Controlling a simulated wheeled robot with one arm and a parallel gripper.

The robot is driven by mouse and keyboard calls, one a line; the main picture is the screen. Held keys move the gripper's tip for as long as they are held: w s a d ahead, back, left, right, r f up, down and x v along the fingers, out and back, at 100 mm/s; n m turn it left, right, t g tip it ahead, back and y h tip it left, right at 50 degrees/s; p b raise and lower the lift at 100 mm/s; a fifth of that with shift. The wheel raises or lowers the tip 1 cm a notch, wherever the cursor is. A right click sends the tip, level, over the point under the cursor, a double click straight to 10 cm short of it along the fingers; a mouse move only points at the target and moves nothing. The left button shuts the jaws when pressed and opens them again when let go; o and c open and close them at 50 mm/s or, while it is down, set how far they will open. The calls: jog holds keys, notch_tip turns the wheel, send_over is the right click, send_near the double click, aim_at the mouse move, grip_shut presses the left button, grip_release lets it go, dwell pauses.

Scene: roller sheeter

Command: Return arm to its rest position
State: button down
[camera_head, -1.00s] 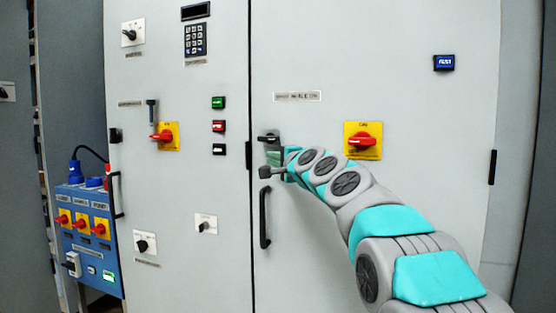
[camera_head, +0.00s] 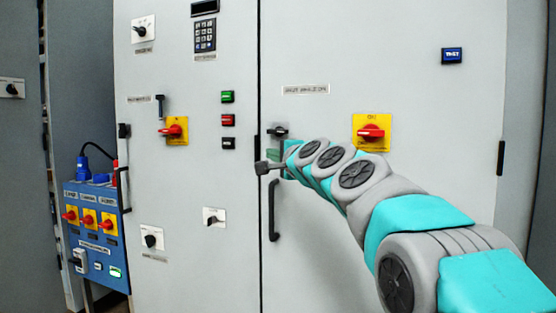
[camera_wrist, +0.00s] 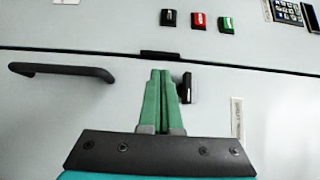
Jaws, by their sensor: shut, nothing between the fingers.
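My gripper (camera_wrist: 162,75) is shut and empty in the wrist view, its two green fingers pressed together and pointing at the cabinet front. A small black switch (camera_wrist: 187,88) shows just right of the fingers there. In the head view my arm reaches from the lower right toward the cabinet, and the gripper's end is mostly hidden behind the arm, just below the black rotary switch (camera_head: 278,132) on the right door. I cannot tell whether the fingers touch the door.
A black door handle (camera_head: 273,210) hangs below the gripper. A red-and-yellow switch (camera_head: 371,132) is right of it, above the arm. The left door carries green, red and black buttons (camera_head: 228,120). A blue socket box (camera_head: 97,233) stands at the lower left.

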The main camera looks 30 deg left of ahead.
jog(key=s+d, duration=0.1)
jog(key=s, duration=0.6)
jog(key=s+d+f+n+g+h, duration=0.2)
jog(key=d+f+h, duration=0.2)
jog(key=d+f, duration=1.05)
jog(key=s+d+f+n+g+h, duration=0.25)
jog(key=d+f+h, duration=0.25)
jog(key=d+f, duration=0.9)
jog(key=s+d+f+g+h, duration=0.2)
jog(key=s+d+f, duration=0.3)
jog(key=s+d, duration=0.3)
jog(key=s+d+f+n+g+h, duration=0.1)
jog(key=s+d+f+g+h, duration=0.1)
jog(key=s+d+f, duration=0.4)
jog(key=s+d+f+n+g+h, duration=0.1)
jog(key=s+d+f, duration=0.5)
jog(key=s+d, duration=0.6)
jog(key=shift+s+d+g+h+b, duration=0.25)
jog(key=shift+s+g+h+b, duration=0.3)
jog(key=shift+g, duration=0.6)
jog(key=shift+a+f, duration=0.1)
